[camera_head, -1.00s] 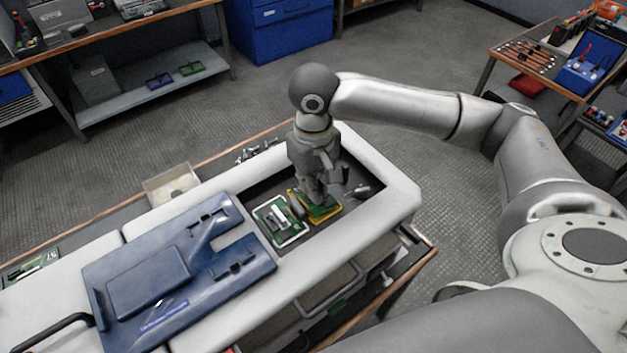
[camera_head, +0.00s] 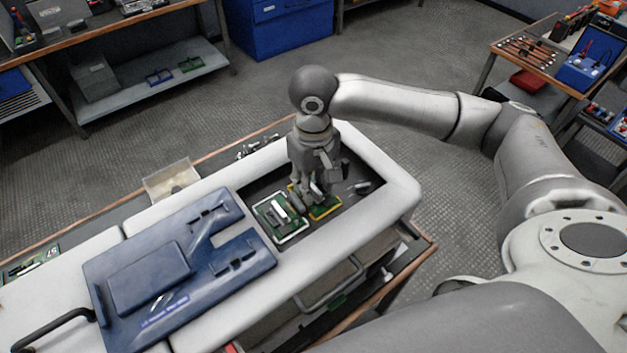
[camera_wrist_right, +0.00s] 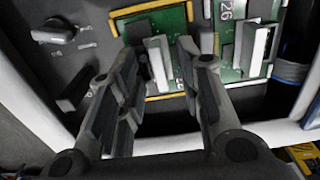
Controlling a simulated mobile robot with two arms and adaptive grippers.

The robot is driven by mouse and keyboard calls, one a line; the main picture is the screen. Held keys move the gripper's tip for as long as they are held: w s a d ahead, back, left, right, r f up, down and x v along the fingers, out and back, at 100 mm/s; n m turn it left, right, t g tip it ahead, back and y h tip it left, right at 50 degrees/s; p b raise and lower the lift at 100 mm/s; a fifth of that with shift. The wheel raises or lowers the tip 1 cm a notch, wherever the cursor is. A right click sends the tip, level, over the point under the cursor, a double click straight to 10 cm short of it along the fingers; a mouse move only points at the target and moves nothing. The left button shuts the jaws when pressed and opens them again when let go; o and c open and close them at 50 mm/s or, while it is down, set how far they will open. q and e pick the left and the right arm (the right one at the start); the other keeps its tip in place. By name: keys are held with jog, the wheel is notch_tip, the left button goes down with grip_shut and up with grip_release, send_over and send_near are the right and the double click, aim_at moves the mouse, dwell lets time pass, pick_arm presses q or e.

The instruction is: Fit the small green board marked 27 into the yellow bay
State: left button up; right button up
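A small green board (camera_head: 322,209) with a silver grip block lies inside the yellow-edged bay, and the yellow frame (camera_wrist_right: 183,12) shows around it in the right wrist view. The board looks flat there, but its full seating is hard to judge, and its number is mostly hidden. My right gripper (camera_wrist_right: 160,85) is open, its fingers apart on either side of the board's silver block (camera_wrist_right: 160,62). In the head view the right gripper (camera_head: 318,188) is just above the yellow bay. My left gripper is not in view.
A green board marked 26 (camera_wrist_right: 233,72) sits in the white-edged bay beside it. A dark knob (camera_wrist_right: 54,31) is on the panel's other side. The blue cover (camera_head: 180,262) lies on the white casing. Another green board (camera_head: 30,265) lies at far left.

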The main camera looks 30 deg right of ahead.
notch_tip(320, 180, up, 12)
dwell(0.6)
